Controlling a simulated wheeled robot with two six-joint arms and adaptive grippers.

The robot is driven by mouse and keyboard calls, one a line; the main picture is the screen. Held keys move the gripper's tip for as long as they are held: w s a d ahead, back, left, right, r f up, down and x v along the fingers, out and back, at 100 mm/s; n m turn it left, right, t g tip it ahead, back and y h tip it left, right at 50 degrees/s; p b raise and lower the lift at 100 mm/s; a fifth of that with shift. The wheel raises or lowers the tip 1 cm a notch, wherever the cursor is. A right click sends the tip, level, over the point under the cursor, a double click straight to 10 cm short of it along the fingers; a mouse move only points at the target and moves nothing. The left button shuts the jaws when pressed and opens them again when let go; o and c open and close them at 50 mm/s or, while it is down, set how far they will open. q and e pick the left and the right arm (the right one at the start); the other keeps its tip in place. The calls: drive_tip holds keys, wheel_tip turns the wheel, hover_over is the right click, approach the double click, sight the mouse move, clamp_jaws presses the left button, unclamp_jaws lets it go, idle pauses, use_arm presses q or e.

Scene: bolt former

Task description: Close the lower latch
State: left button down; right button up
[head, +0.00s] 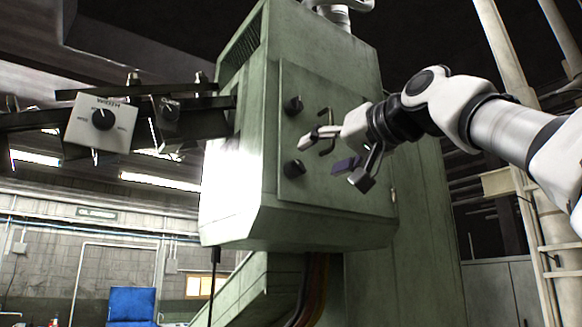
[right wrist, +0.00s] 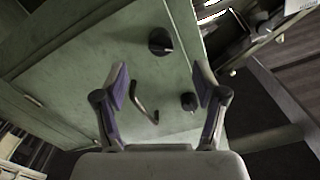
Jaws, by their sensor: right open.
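The lower latch (head: 294,168) is a black knob at the lower left of the green cabinet door (head: 345,195). The upper latch (head: 293,105), a similar knob, is above it. In the right wrist view the door appears roughly upside down, with the lower latch (right wrist: 160,41) above the upper latch (right wrist: 189,101). A dark bent handle (head: 325,118) sits to their right on the door. My right gripper (head: 328,153) is open and empty in front of the door, right of the lower latch and apart from it. My left gripper is not in view.
A grey control box (head: 100,122) with a dial hangs on dark rails left of the cabinet. A blue chair (head: 131,304) stands far back at lower left. A pale ladder-like frame (head: 540,205) rises at the right. The space before the door is otherwise clear.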

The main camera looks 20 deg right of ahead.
sight(301, 167)
drive_tip(key=p+x, duration=0.4)
drive_tip(key=r+p+x, duration=0.1)
drive_tip(key=p+x, duration=0.1)
drive_tip(key=x, duration=0.1)
drive_tip(key=shift+a, duration=0.1)
drive_tip(key=m, duration=0.2)
drive_tip(key=f+m, duration=0.1)
drive_tip(key=m, duration=0.1)
drive_tip(key=shift+m, duration=0.4)
drive_tip(key=shift+s+m, duration=0.25)
drive_tip(key=shift+m, duration=0.85)
drive_tip(key=shift+w, duration=0.1)
drive_tip(key=shift+w, duration=0.1)
